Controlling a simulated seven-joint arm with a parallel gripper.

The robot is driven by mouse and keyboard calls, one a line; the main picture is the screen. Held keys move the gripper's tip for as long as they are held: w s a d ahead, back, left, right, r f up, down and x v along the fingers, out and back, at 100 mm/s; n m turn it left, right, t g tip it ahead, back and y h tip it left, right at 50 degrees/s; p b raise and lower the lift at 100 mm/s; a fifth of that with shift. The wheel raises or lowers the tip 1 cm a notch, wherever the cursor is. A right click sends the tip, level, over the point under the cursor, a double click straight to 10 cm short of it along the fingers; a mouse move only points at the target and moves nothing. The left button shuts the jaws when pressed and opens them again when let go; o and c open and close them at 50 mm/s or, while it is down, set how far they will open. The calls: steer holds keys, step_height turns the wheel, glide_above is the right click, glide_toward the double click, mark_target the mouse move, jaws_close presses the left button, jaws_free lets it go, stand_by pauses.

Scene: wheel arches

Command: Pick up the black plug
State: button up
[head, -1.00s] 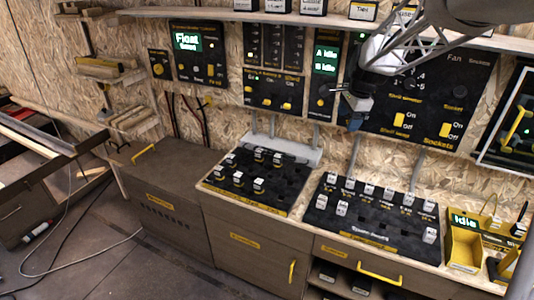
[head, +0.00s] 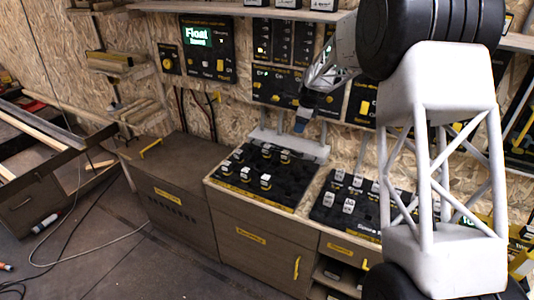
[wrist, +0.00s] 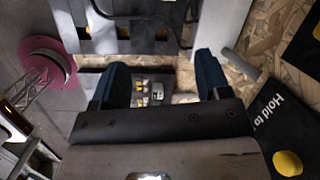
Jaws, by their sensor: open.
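My gripper (head: 302,122) hangs in front of the back wall panels, above and beyond the black boards. In the wrist view its two dark blue fingers (wrist: 158,78) are apart, with nothing held between them. Small dark plugs with white tops stand on the left black board (head: 290,186); one is a plug at its front (head: 265,183). More white-topped pieces (head: 348,206) stand on the right board (head: 325,212). I cannot tell which one is the black plug. Past the fingers, small white and yellow pieces (wrist: 155,92) show, too small to make out.
My own arm covers the right side of the head view, including part of the right board. A wooden shelf (head: 240,10) runs above the wall panels. A grey ledge (head: 310,149) lies behind the left board. The brown cabinet top (head: 170,155) at left is mostly clear.

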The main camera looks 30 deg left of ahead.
mark_target(267, 147)
steer(key=a+f+m, duration=0.1)
steer(key=a+f, duration=0.3)
steer(key=w+a+f+m, duration=0.1)
steer(key=a+f, duration=0.3)
steer(key=a, duration=0.1)
steer(key=w+a+f+m, duration=0.1)
steer(key=a+f, duration=0.3)
steer(key=a, duration=0.1)
steer(key=shift+a+f+g, duration=0.25)
steer(key=shift+f+g, duration=0.05)
steer(key=shift+f, duration=0.1)
steer(key=shift+x, duration=1.3)
steer(key=shift+f, duration=0.1)
steer(key=shift+x, duration=2.5)
steer(key=shift+w+a, duration=0.15)
steer(key=c, duration=1)
